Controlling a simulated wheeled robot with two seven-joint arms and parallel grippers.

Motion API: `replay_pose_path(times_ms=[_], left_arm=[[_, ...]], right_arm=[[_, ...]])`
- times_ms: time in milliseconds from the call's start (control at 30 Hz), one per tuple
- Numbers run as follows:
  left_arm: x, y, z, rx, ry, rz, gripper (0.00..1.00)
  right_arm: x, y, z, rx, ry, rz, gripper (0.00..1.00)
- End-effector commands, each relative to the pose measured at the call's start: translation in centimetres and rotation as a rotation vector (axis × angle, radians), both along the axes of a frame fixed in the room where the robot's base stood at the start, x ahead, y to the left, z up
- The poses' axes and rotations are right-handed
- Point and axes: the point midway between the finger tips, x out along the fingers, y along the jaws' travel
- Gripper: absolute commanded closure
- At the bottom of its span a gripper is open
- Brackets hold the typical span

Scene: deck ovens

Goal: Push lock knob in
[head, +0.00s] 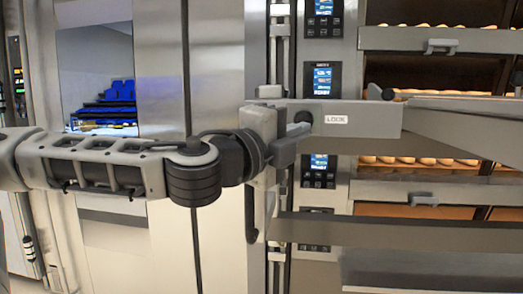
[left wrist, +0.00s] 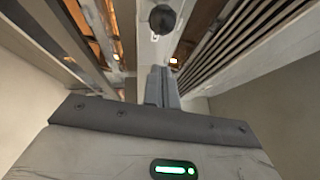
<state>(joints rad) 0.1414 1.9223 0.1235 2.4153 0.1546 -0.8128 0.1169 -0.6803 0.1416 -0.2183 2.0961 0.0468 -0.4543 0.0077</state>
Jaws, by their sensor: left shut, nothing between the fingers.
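A black round lock knob (head: 303,117) sits on a grey metal bar (head: 370,117) beside a white label reading LOCK (head: 335,119). In the left wrist view a black round knob (left wrist: 162,18) shows at the top, straight beyond my fingertips. My left gripper (head: 296,135) is shut and empty, just below and left of the knob in the head view. In the left wrist view its closed fingers (left wrist: 161,72) point toward the knob, with a visible gap between. How far the knob sticks out is hard to tell. My right gripper is not in view.
Deck ovens with loaves (head: 432,161) stand behind the bar, with control panels (head: 322,80) in a column. A second dark knob (head: 388,94) shows at the bar's top edge. Grey rack beams (head: 400,232) cross the lower right. A steel panel (head: 215,60) stands behind my left arm.

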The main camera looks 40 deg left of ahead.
Motion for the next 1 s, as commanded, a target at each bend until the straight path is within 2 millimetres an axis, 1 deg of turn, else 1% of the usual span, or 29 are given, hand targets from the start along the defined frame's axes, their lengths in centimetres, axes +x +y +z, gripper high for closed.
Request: replay_pose_path(times_ms=[33,133,200,300,400,467,600,700,833,1000], left_arm=[[-0.6,0.0,0.1,-0.005,-0.007,-0.003,1.00],[-1.7,-0.2,-0.1,-0.004,-0.006,-0.009,1.00],[-2.3,-0.2,-0.5,0.003,-0.007,-0.008,1.00],[-3.1,-0.1,-0.7,0.003,-0.006,-0.008,1.00],[-4.1,-0.1,-0.9,0.002,-0.006,-0.007,1.00],[-4.8,0.0,-1.5,0.009,-0.005,-0.006,1.00],[-6.5,0.1,-1.7,0.006,-0.006,-0.003,1.00],[-7.5,0.1,-1.5,0.006,-0.003,-0.003,1.00],[-8.5,0.1,-1.5,0.003,0.000,-0.006,1.00],[-8.9,0.1,-1.3,0.000,0.001,-0.008,1.00]], right_arm=[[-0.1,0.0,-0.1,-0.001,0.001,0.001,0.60],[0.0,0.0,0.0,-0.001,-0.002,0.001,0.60],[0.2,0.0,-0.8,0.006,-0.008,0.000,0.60],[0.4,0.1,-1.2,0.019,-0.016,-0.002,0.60],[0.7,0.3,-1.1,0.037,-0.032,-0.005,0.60],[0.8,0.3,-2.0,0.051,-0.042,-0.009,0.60],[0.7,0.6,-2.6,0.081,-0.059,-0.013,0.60],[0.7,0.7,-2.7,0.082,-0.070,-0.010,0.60],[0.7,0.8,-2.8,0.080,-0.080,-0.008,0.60],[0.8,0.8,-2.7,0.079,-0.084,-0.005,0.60]])
